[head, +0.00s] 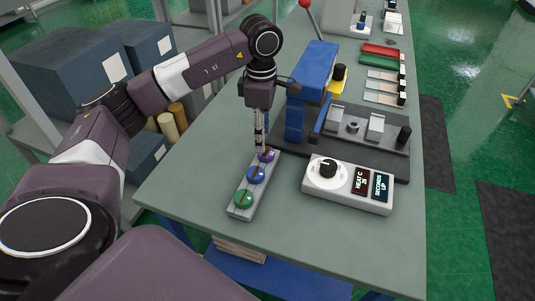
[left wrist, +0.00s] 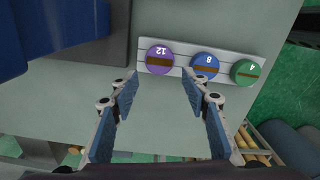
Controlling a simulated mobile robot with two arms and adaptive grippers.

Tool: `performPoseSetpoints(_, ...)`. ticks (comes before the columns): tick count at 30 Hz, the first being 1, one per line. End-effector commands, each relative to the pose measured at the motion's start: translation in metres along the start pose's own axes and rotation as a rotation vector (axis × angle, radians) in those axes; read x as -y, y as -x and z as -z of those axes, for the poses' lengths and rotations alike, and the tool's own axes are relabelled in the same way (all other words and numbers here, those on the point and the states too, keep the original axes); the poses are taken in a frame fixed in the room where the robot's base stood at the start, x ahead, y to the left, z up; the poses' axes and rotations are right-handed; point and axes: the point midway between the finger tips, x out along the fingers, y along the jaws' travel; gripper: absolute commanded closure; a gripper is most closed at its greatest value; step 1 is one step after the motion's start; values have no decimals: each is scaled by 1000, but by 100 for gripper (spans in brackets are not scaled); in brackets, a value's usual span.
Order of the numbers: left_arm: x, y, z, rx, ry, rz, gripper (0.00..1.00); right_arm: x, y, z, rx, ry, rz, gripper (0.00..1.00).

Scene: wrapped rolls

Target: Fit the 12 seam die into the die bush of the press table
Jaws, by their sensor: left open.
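The purple 12 die (head: 267,155) sits in a grey rack (head: 238,211) on the bench, at the rack's far end. It also shows in the left wrist view (left wrist: 160,60), number upside down, with a brown bar across it. My left gripper (head: 261,146) points down at the purple die in the head view. In the left wrist view its fingers (left wrist: 162,92) are spread and empty, with the die just beyond the tips. The small ring on the dark press table (head: 393,164) looks like the die bush (head: 353,126). My right gripper is not in view.
The blue 8 die (head: 256,175) and green 4 die (head: 243,199) share the rack. The blue press (head: 311,85) stands close right of my gripper. A white control box (head: 348,186) with a black knob lies in front. Bare bench lies left of the rack.

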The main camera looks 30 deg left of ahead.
Motion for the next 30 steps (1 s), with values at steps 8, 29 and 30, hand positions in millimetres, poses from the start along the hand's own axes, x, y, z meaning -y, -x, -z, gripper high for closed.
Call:
performPoseSetpoints(8,0,-36,-6,-2,-1,5,57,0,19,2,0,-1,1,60)
performPoseSetpoints(29,-1,-55,-7,1,-1,0,89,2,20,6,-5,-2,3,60)
performPoseSetpoints(30,-1,-55,-7,1,-1,0,94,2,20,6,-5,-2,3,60)
